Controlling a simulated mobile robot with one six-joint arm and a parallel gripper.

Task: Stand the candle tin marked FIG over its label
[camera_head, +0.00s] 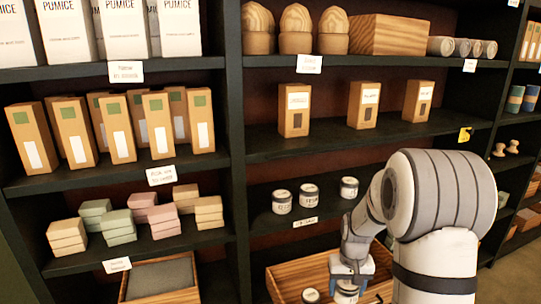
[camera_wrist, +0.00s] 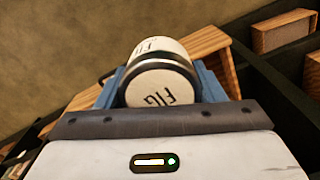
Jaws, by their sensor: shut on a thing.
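The candle tin marked FIG (camera_wrist: 158,88) is white with a dark band and fills the space between my gripper's two blue fingers in the wrist view; FIG shows on two of its faces. In the head view my gripper (camera_head: 352,272) is low at the right, over the wooden crate (camera_head: 290,278), shut on the tin (camera_head: 346,294), which is partly hidden by the fingers and the frame edge. A white label (camera_head: 305,222) is on the shelf edge below three standing tins; its text is too small to read.
Three tins, left (camera_head: 281,201), middle (camera_head: 308,195) and right (camera_head: 348,187), stand on the dark shelf above the crate. Another tin (camera_head: 311,296) is in the crate. Boxes (camera_head: 295,108) stand on the shelf above. Dark uprights (camera_head: 236,150) bound the bay.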

